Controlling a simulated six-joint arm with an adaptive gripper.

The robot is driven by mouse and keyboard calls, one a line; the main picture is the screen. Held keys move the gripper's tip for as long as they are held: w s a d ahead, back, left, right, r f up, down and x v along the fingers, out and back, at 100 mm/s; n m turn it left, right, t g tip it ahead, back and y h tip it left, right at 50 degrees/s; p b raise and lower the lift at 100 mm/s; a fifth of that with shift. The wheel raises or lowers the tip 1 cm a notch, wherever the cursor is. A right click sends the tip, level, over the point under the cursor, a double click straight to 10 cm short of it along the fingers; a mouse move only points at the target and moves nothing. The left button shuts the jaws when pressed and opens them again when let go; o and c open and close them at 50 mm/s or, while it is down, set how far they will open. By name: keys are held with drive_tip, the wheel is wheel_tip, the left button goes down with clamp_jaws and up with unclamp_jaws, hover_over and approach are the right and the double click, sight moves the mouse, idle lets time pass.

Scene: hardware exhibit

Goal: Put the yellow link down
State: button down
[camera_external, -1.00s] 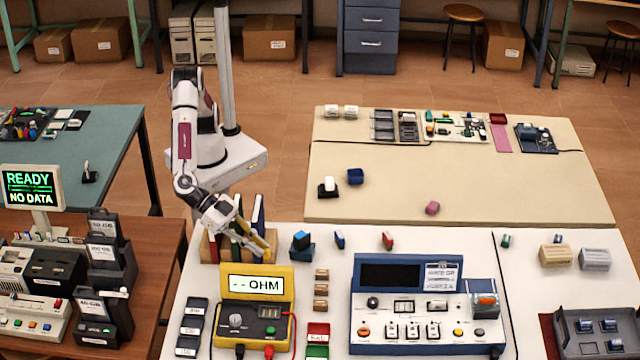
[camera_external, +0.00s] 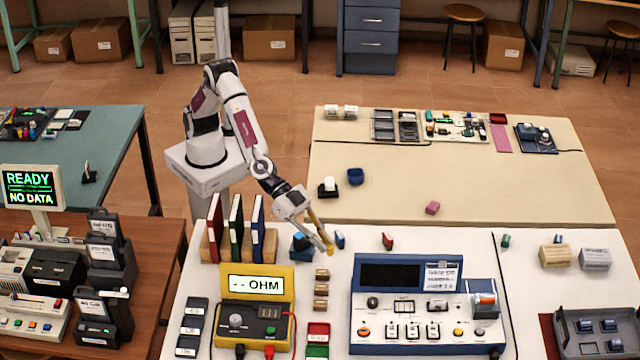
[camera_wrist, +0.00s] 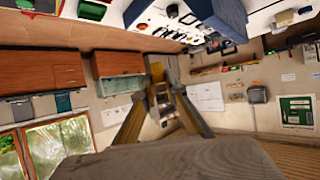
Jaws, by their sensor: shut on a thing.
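My gripper (camera_external: 322,236) is above the white bench, just right of the small blue block on a dark base (camera_external: 302,245) and beside a small blue piece (camera_external: 340,240). It points down and to the right. Its tan fingers (camera_wrist: 160,95) are shut on the small yellow link, which shows as a yellow tip (camera_external: 330,251) at the finger ends and also in the wrist view (camera_wrist: 157,71). The link's full shape is too small to tell. I cannot tell whether it touches the bench.
The rack with upright books (camera_external: 237,235) stands left. The yellow ohm meter (camera_external: 255,310) and a column of small brown blocks (camera_external: 321,290) are in front. A blue instrument panel (camera_external: 425,305) is front right. A red piece (camera_external: 387,241) lies right, with bare white bench around it.

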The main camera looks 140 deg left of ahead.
drive_tip(key=s+a+f, duration=0.1)
drive_tip(key=a+f, duration=0.3)
drive_tip(key=a, duration=0.7)
drive_tip(key=s+a+f, duration=0.1)
drive_tip(key=a+f, duration=0.2)
drive_tip(key=a, duration=0.8)
drive_tip(key=shift+m+h, duration=0.3)
drive_tip(key=shift+h, duration=0.1)
drive_tip(key=shift+d+f, duration=0.2)
drive_tip(key=shift+f, duration=1.05)
drive_tip(key=shift+d+f, duration=0.2)
drive_tip(key=shift+f, duration=1.05)
drive_tip(key=shift+f, duration=3.1)
drive_tip(key=shift+f, duration=1.9)
drive_tip(key=shift+f, duration=0.1)
